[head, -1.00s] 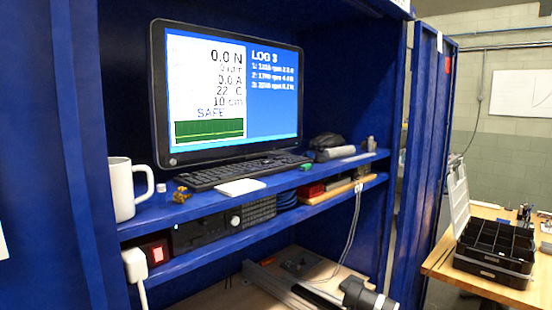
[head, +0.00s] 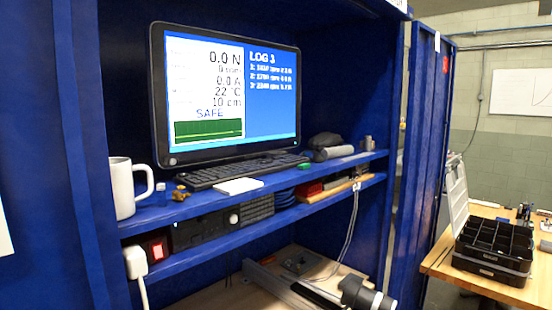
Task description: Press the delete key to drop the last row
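A black keyboard (head: 238,171) lies on the blue shelf in front of the monitor; single keys, the delete key among them, are too small to tell apart. The monitor (head: 232,92) is on. Its left half reads 0.0 N, 0.0 A, 22 °C, 10 cm and SAFE above a green graph. Its blue right half reads LOG 3 with rows 1, 2 and 3 listed. Neither of my grippers shows in the head view.
A white mug (head: 126,187) stands at the shelf's left end. A white pad (head: 239,186) lies just in front of the keyboard. A grey cylinder (head: 335,153) lies to its right. The lower shelf holds a black unit (head: 200,229). A black compartment box (head: 493,250) sits on the wooden table at right.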

